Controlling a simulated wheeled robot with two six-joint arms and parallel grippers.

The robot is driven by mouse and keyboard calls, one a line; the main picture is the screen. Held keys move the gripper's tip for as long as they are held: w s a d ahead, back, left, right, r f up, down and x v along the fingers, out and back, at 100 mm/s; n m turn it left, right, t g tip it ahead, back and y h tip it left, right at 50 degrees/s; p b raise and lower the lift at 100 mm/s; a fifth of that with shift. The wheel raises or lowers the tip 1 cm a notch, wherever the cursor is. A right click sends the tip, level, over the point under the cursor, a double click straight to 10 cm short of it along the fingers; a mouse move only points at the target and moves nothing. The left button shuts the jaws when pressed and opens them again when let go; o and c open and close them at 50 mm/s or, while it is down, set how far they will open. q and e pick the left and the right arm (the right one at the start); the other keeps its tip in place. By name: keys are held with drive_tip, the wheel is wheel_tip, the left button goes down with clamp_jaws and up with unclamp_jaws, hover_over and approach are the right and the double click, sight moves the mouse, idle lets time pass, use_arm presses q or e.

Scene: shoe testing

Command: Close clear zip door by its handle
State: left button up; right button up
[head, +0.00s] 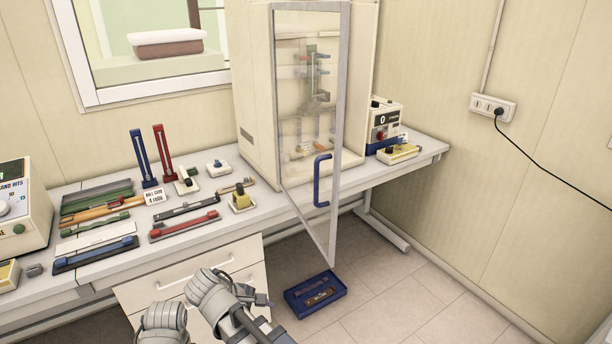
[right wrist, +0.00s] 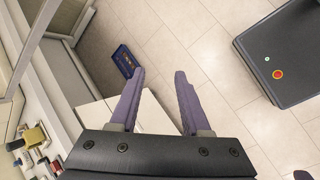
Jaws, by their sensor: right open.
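The clear door (head: 310,110) in its grey frame stands swung open at the front of the cream test cabinet (head: 256,90), reaching out past the bench edge. Its blue D-shaped handle (head: 321,182) is on the door's lower part. My right gripper (head: 264,299) is low in the head view, below and left of the handle and apart from it. In the right wrist view its two purple fingers (right wrist: 159,74) are apart with nothing between them. A grey frame edge (right wrist: 38,42) shows at upper left there; the handle is not visible. My left gripper is not seen.
A blue tray (head: 316,296) lies on the floor below the door. The bench (head: 222,233) holds several tools, red and blue uprights and a meter (head: 384,122). White drawers (head: 190,280) are under it.

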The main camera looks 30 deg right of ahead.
drive_tip(key=w+d+r+n+t+h+p, duration=0.1)
drive_tip(key=w+d+r+n+h+p, duration=0.25)
drive_tip(key=r, duration=0.35)
drive_tip(key=w+d+r+n+h+p, duration=0.25)
drive_tip(key=d+r, duration=0.25)
drive_tip(key=r, duration=0.3)
wheel_tip(320, 180, up, 13)
drive_tip(key=n+h+p, duration=0.3)
drive_tip(key=n+h, duration=0.1)
drive_tip(key=h, duration=0.1)
hover_over(316, 202)
drive_tip(key=shift+w+d+f, duration=0.1)
drive_tip(key=shift+w+d, duration=0.1)
drive_tip(key=shift+w, duration=0.1)
drive_tip(key=shift+c, duration=0.4)
clamp_jaws()
